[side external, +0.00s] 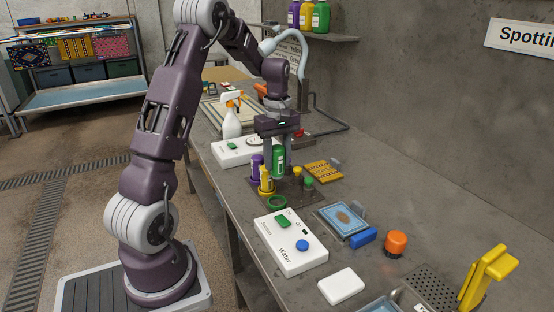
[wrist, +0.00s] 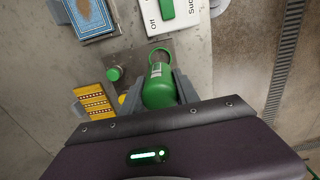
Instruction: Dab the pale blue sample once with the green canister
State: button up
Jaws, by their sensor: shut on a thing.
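My gripper (side external: 279,165) is shut on the green canister (side external: 278,158), which hangs upright between the fingers near the dark rack plate. The wrist view also shows the green canister (wrist: 159,88) between my fingertips (wrist: 160,90). The pale blue sample (side external: 343,217) lies flat on a framed board to the right of the rack, apart from the canister. It also shows at the top left of the wrist view (wrist: 90,14).
Purple (side external: 257,166) and yellow (side external: 266,181) canisters stand left of my gripper. A yellow patterned sample (side external: 323,171) lies to the right. A white switch box (side external: 290,243), a blue block (side external: 363,237) and an orange knob (side external: 396,243) are nearer the front.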

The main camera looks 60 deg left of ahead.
jog(key=w+d+f+m, duration=0.2)
jog(key=w+d+m, duration=0.4)
jog(key=w+d, duration=0.8)
jog(key=shift+s+d+f, duration=0.15)
jog(key=shift+s+f, duration=0.05)
jog(key=shift+f, duration=0.75)
jog(key=shift+s+d+f, duration=0.15)
jog(key=shift+d+f, duration=0.05)
jog(key=shift+f, duration=0.75)
jog(key=shift+s+d+f, duration=0.15)
jog(key=shift+s+f, duration=0.05)
jog(key=shift+f, duration=0.75)
jog(key=shift+f, duration=0.6)
notch_tip(320, 180, up, 7)
